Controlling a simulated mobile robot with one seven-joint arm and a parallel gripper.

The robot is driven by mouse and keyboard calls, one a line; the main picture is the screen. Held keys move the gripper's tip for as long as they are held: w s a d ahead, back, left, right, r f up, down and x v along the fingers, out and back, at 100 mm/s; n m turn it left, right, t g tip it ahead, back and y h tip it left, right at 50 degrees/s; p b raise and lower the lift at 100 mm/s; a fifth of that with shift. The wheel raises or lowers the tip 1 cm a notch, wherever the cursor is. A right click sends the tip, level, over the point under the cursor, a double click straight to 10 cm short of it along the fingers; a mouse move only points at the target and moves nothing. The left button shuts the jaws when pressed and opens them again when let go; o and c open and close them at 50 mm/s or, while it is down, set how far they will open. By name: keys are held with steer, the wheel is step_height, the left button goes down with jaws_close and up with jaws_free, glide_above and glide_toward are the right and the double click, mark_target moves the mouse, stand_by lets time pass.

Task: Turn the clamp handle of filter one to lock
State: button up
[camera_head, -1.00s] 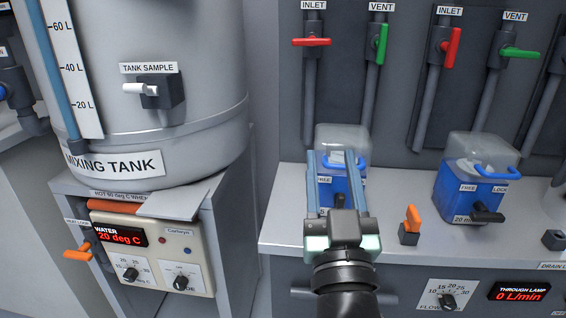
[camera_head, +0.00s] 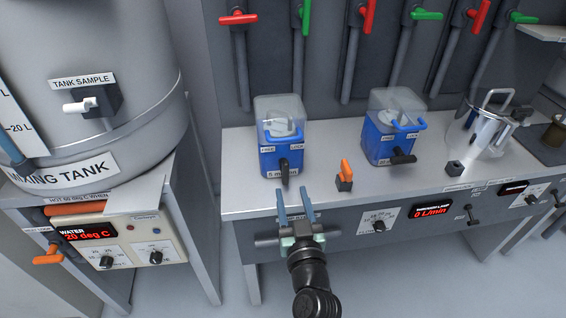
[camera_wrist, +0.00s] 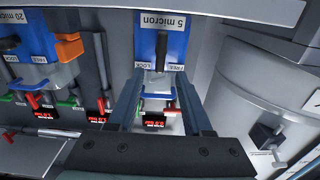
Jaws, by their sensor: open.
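The left filter (camera_head: 270,162) is a blue box with a clear lid, standing on the bench. Its front carries FREE on the left, LOCK on the right and a partly hidden 5 micron label. Its black clamp handle (camera_head: 285,172) points forward and down between the two labels. The same filter shows upside down in the wrist view (camera_wrist: 176,47), with its handle (camera_wrist: 161,50) ahead of my fingers. My gripper (camera_head: 295,198) is open and empty, in front of the bench edge and apart from the handle; it also shows in the wrist view (camera_wrist: 160,90).
A second blue filter (camera_head: 378,149) stands to the right, its black handle (camera_head: 403,158) pointing right. A small orange-handled valve (camera_head: 345,176) sits between the filters, close to my gripper's right. The mixing tank (camera_head: 130,60) stands left. Red and green valves line the back panel.

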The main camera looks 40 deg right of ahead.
mark_target(286, 173)
steer(key=b+x, duration=0.1)
steer(key=x, duration=0.8)
steer(key=shift+a+b, duration=0.1)
steer(key=shift+b, duration=0.3)
jaws_close()
